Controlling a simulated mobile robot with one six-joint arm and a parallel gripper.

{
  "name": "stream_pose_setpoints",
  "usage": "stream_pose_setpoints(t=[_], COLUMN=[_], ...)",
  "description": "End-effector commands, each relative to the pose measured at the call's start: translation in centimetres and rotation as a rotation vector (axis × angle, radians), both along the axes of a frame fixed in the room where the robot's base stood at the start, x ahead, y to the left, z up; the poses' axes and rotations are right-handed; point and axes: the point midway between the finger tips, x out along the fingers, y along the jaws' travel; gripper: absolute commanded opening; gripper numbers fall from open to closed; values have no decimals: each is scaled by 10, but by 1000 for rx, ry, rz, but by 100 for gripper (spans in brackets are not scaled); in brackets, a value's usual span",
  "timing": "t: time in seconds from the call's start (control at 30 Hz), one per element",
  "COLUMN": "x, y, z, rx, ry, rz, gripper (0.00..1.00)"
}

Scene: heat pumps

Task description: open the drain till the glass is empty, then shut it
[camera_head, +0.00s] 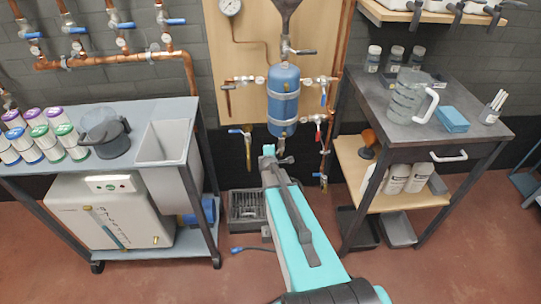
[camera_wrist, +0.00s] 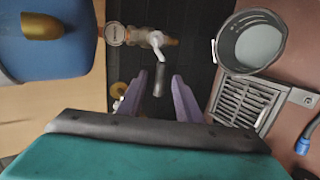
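My gripper (camera_wrist: 158,100) shows two purple fingers, spread apart. Between their tips is the dark end of a lever (camera_wrist: 160,80) on a small brass valve (camera_wrist: 152,38). Gaps show on both sides of the lever; contact cannot be told. The blue vessel (camera_wrist: 45,45) is at the left of the wrist view. In the head view the vessel (camera_head: 283,95) hangs on the wooden board, and my gripper (camera_head: 274,160) is just below it, hiding what lies behind. A bucket (camera_wrist: 252,45) sits by a floor grate (camera_wrist: 240,100). No glass level can be read.
The floor grate also shows in the head view (camera_head: 247,212). A red-lever valve (camera_head: 318,118) and a blue-lever valve (camera_head: 240,131) flank the vessel's lower end. The left bench (camera_head: 150,185) and right table (camera_head: 460,140) stand either side. A clear jug (camera_head: 407,98) stands on the table.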

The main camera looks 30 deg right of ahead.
Motion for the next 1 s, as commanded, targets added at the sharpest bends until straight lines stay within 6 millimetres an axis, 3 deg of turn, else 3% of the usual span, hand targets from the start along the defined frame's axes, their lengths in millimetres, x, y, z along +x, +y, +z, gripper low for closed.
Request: stream_pose_setpoints(t=[1.0], x=[-69], y=[43], z=[54], rx=[1], ry=[2], rz=[-2], gripper=[32])
